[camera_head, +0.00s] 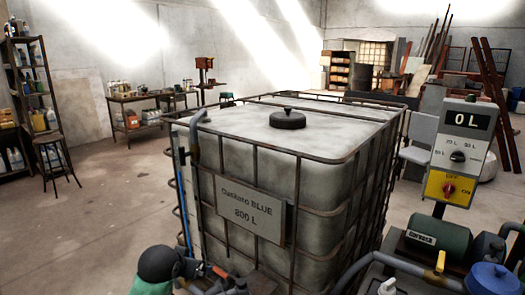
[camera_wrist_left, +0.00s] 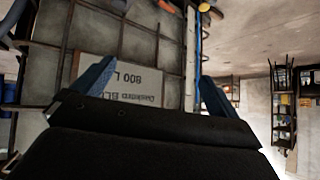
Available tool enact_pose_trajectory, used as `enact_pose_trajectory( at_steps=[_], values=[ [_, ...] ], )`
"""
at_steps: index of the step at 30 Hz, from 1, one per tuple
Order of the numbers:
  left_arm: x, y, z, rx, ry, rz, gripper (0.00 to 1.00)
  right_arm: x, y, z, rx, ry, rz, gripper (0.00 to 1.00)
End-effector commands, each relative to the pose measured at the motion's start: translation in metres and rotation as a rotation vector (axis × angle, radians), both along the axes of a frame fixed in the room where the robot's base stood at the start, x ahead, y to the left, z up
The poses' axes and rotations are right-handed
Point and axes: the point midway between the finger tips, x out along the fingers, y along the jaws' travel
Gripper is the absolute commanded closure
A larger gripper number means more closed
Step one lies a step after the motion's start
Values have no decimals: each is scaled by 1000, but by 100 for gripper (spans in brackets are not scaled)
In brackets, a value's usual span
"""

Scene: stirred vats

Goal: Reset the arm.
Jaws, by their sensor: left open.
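My left gripper (camera_wrist_left: 155,88) shows in the left wrist view with its two blue-grey fingers spread wide and nothing between them. Behind the fingers is the caged tank with its label plate (camera_wrist_left: 125,82), upside down in this view. I cannot tell whether the gripper touches the cage; there seems to be a gap. In the head view neither gripper can be made out clearly. A dark rounded shape (camera_head: 158,262) with a green part below it stands at the bottom edge; I cannot tell what it is.
The large caged tank (camera_head: 235,160), labelled 800 L, fills the middle. At right are a control panel (camera_head: 462,150) reading 0 L, a green motor (camera_head: 434,238) and a blue-lidded drum (camera_head: 492,279). A stool (camera_head: 53,150) and shelf stand at left. Floor at left is clear.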

Motion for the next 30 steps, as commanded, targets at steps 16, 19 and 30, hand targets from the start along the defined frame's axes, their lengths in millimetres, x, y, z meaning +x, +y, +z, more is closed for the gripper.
enact_pose_trajectory(
  at_steps=[16,19,30],
  values=[
    [-177,-47,-118,-35,207,-22,2,2,-5,2,-11,-7,7,64],
    [-209,-55,-141,-51,265,-28,2,2,-4,3,-8,-9,5,64],
    [-331,-72,-226,-90,512,-26,2,3,1,3,4,-7,-2,64]
  ],
)
